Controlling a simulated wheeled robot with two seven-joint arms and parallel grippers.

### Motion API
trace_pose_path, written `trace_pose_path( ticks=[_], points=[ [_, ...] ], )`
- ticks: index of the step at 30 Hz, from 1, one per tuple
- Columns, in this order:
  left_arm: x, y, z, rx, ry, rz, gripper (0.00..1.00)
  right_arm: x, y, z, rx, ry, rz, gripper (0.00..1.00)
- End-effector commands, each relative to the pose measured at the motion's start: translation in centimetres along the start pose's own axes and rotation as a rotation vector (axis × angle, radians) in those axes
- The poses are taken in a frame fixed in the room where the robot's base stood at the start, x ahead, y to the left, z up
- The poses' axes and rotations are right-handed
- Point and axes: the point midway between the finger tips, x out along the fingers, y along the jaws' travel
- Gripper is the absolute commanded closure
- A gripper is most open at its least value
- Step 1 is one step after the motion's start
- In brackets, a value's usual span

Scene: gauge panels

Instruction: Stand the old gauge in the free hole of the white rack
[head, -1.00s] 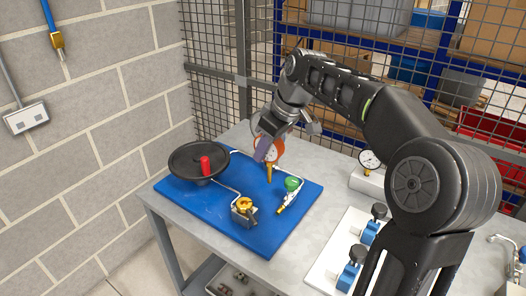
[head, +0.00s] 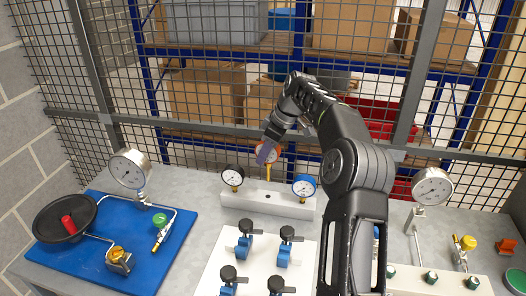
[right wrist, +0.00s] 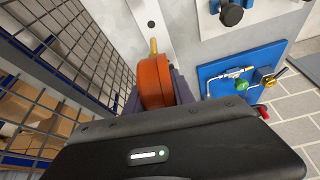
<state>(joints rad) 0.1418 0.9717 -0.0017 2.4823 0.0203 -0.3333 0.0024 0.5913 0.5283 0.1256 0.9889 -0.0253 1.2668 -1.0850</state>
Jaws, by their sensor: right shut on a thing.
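The old gauge (head: 268,153) has a red-orange case, a pale dial and a brass stem pointing down. My right gripper (head: 265,151) is shut on its case and holds it upright above the white rack (head: 250,202). The rack carries a black gauge (head: 232,176) at its left and a blue gauge (head: 303,185) at its right. In the right wrist view, the old gauge (right wrist: 155,82) sits between the fingers of my right gripper (right wrist: 158,88). A dark hole (right wrist: 151,24) shows in the rack just beyond the stem tip, apart from it. My left gripper is out of view.
A blue board (head: 175,255) with a silver gauge (head: 130,169), valves and a black dish (head: 45,228) lies left. A white panel with blue valves (head: 244,245) is in front of the rack. Another silver gauge (head: 432,186) stands right. A mesh fence (head: 200,130) runs behind.

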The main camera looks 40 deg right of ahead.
Motion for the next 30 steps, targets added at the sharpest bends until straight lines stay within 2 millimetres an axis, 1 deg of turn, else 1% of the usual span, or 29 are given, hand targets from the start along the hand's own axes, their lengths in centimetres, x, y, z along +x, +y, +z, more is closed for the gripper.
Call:
trace_pose_path(
  ticks=[11, 17, 23, 30],
  points=[
    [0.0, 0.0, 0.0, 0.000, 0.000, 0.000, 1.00, 0.0, 0.1, 0.0, -0.001, 0.001, 0.001, 1.00],
    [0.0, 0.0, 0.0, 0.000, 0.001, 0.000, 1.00, 0.5, 0.1, 0.2, 0.000, 0.001, 0.001, 1.00],
    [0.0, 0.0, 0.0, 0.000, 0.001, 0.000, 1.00, 1.9, 0.1, 0.8, 0.001, 0.000, 0.000, 1.00],
    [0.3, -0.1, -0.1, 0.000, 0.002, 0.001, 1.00, 3.9, 0.1, 1.6, -0.001, 0.001, 0.000, 1.00]
  ],
)
